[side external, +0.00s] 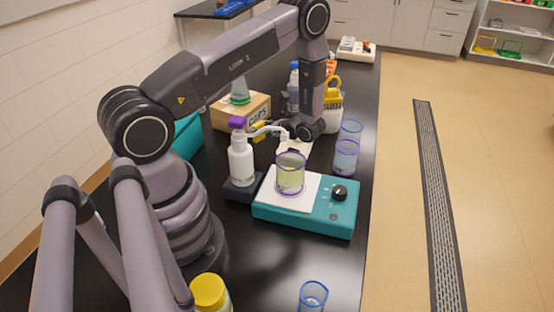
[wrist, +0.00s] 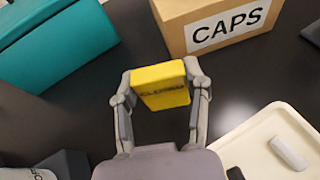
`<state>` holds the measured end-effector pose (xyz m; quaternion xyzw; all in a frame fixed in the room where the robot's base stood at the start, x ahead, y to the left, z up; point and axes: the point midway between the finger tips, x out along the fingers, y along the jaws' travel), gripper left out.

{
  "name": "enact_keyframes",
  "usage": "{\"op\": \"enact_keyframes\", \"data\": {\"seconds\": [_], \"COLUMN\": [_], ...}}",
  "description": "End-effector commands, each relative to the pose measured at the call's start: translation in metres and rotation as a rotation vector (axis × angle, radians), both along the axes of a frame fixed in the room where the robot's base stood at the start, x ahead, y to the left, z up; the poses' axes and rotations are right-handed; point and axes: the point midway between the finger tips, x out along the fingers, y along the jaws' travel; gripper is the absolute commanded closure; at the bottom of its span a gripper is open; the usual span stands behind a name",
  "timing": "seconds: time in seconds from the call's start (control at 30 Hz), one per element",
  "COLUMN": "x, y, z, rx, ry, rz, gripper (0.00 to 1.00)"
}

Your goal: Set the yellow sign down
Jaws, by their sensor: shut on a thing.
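The yellow sign (wrist: 160,86), a small block lettered "CLOSED", sits between the two fingers of my gripper (wrist: 162,95) in the wrist view. The fingers press on its left and right ends. Black bench top shows around it, and I cannot tell whether its underside touches the bench. In the side view a small yellow part of the sign (side external: 259,133) shows in front of the CAPS box, at my gripper (side external: 264,130). The spray bottle and the wrist partly hide the fingers there.
The cardboard CAPS box (wrist: 215,22) stands just beyond the sign, with a teal case (wrist: 55,40) to the left. A cream tray (wrist: 225,150) holding a white bar (wrist: 289,153) is at right. A purple-topped bottle (side external: 241,160) and a teal hotplate (side external: 300,215) with a beaker (side external: 290,177) stand nearer.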

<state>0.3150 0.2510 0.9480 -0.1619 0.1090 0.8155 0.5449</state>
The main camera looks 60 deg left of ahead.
Motion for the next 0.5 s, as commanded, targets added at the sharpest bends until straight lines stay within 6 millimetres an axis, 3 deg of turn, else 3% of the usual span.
{"op": "enact_keyframes", "data": {"seconds": [0.3, 0.5], "x": [0.0, 0.0], "y": [0.0, 0.0], "z": [-0.039, -0.041], "rx": [0.0, 0.0], "ry": [0.0, -0.001], "rz": [0.001, 0.0], "gripper": [0.79, 0.79]}}
